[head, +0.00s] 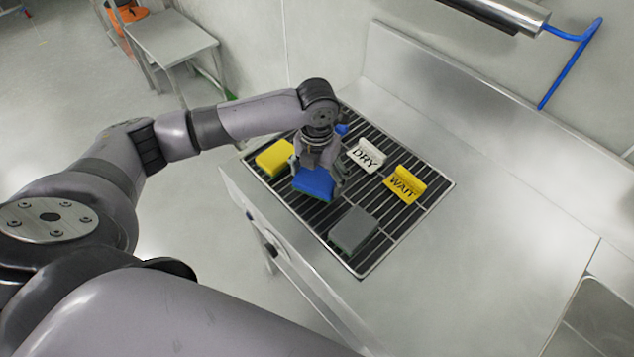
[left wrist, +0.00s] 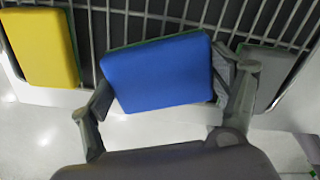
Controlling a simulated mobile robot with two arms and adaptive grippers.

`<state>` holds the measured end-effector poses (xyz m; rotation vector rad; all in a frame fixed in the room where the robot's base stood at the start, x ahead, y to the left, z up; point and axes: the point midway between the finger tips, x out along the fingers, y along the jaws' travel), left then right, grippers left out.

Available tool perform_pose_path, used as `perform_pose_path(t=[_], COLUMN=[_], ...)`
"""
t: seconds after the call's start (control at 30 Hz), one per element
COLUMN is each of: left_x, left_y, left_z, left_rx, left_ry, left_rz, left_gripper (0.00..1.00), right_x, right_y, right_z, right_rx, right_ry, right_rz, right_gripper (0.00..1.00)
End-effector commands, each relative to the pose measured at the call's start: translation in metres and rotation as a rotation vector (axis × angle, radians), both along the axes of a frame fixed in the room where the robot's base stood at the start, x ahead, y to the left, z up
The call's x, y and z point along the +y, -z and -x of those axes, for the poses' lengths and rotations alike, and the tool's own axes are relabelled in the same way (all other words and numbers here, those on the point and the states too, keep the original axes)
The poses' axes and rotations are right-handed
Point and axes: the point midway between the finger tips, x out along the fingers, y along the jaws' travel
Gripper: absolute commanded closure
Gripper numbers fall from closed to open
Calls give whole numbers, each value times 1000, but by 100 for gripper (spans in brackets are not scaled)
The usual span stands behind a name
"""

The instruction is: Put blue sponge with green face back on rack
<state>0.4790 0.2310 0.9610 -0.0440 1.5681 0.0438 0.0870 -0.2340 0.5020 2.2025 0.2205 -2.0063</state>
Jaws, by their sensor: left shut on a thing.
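The blue sponge (head: 314,183) is in my left gripper (head: 316,173), at the rack between the yellow and grey sponges. It also shows in the left wrist view (left wrist: 158,73), with a thin green edge along its far side. The left gripper (left wrist: 165,95) has a finger on each side of the sponge and is shut on it. The rack (head: 375,235) is a dark slatted grid on the steel counter. I cannot tell whether the sponge touches the slats. My right gripper is not in view.
A yellow sponge (head: 274,157) lies left of the blue one, a grey sponge (head: 353,229) to the right. A white DRY sign (head: 366,155) and a yellow WAIT sign (head: 404,185) stand on the rack's far side. A small blue thing (head: 342,129) is partly hidden behind my gripper.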

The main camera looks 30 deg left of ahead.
Motion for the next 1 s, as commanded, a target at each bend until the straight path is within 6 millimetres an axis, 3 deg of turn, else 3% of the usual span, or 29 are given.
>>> perform_pose_path(t=[0.2, 0.63, 0.67, 0.9, 1.0], left_x=[0, 0, 0, 0, 0], left_y=[31, 38, 38, 38, 38], left_z=[1, 1, 1, 1, 1], left_rx=[5, 2, 2, 2, 2], left_ry=[-1, 0, 0, 0, 0], left_rz=[-1, -1, 0, -1, -1], left_gripper=[40, 40, 16, 0, 0], right_x=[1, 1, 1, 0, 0], right_y=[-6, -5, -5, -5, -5], right_z=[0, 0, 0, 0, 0], right_rx=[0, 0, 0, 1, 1], right_ry=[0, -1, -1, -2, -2], right_rz=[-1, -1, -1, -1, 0], right_gripper=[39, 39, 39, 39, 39])
